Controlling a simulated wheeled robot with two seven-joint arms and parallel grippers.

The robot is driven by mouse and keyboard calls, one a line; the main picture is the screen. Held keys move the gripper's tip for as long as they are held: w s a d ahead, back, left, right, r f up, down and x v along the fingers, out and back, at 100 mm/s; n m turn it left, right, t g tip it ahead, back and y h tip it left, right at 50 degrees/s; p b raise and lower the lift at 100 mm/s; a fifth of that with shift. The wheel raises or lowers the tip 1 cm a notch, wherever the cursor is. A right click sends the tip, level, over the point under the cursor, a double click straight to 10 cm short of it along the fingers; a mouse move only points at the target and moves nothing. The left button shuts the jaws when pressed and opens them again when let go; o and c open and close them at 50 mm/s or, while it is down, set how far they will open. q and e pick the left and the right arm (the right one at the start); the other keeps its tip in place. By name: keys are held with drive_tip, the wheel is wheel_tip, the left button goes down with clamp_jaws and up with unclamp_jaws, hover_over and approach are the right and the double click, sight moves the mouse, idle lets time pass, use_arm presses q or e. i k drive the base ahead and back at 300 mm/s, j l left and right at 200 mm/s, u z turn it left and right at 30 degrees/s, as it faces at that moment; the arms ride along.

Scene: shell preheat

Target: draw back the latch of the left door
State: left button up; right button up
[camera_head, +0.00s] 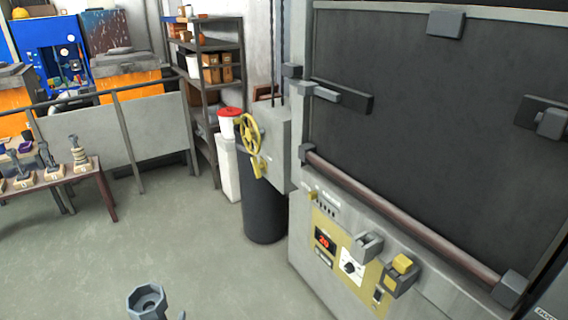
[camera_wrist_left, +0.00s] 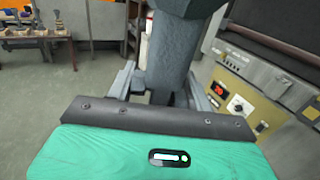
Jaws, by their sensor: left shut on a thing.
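A large dark door panel (camera_head: 420,100) fills the right of the head view on a grey furnace body. A grey block latch with a bar (camera_head: 340,95) sits at its left edge. Another block latch (camera_head: 545,117) sits at its right side and a block (camera_head: 446,23) at its top. I cannot tell which belongs to the left door. My left gripper (camera_wrist_left: 162,88) is shut on a thick grey-blue tool (camera_wrist_left: 178,45). The tool's hollow, faceted end (camera_head: 148,299) shows at the bottom of the head view, well apart from the door. My right gripper is not seen.
A brown handle bar (camera_head: 400,215) crosses below the door. Beneath it is a control panel (camera_head: 345,262) reading 20. A table (camera_head: 60,184) holds several tools. The middle floor is clear.

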sight(304, 89)
drive_tip(key=i+j+u, duration=0.1)
drive_tip(key=i+j, duration=1.25)
drive_tip(key=i, duration=0.2)
drive_tip(key=u, duration=0.05)
